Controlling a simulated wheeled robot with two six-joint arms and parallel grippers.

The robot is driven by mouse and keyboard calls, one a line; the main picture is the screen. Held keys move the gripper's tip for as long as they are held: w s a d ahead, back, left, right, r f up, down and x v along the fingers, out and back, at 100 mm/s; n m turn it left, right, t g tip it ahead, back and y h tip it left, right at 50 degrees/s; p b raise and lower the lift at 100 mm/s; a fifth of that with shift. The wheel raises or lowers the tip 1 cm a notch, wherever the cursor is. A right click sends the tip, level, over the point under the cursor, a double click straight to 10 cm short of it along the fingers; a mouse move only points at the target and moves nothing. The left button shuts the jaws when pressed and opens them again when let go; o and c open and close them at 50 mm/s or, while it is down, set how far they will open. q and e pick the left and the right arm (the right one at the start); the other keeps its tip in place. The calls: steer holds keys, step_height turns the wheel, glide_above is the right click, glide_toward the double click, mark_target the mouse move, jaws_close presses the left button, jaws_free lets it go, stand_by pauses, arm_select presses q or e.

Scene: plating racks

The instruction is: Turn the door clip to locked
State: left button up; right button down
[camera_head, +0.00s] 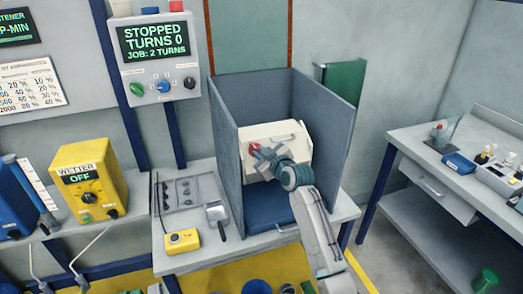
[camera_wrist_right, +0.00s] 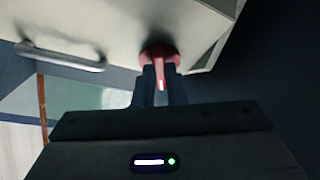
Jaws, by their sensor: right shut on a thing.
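The door clip (camera_wrist_right: 158,51) is a red round knob with a narrow lever that carries a white mark. It sits on the face of a cream box (camera_head: 285,131), near the box's edge in the right wrist view. In the head view only a bit of red clip (camera_head: 254,148) shows beside my gripper. My right gripper (camera_wrist_right: 161,88) is shut on the clip's lever, one dark finger on each side. In the head view the right gripper (camera_head: 265,153) reaches the box's front from below right and hides part of it. My left gripper is not in view.
The box stands inside a grey-blue three-sided enclosure (camera_head: 223,150) with a blue base (camera_head: 268,215). A metal handle (camera_wrist_right: 60,55) is on the box. A panel (camera_head: 155,40) reads "STOPPED TURNS 0". A yellow device (camera_head: 183,241) and a grey tray (camera_head: 188,192) lie left of the enclosure.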

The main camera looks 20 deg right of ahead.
steer(key=shift+a+m+t+h+p, duration=0.2)
steer(key=shift+m+h+p, duration=0.55)
steer(key=shift+m+p, duration=0.75)
steer(key=shift+a+m+t+h+p, duration=0.15)
steer(key=shift+m+h+p, duration=0.65)
steer(key=shift+m, duration=1.3)
steer(key=shift+f, duration=0.1)
steer(key=c, duration=1.5)
jaws_free()
steer(key=shift+s, duration=0.1)
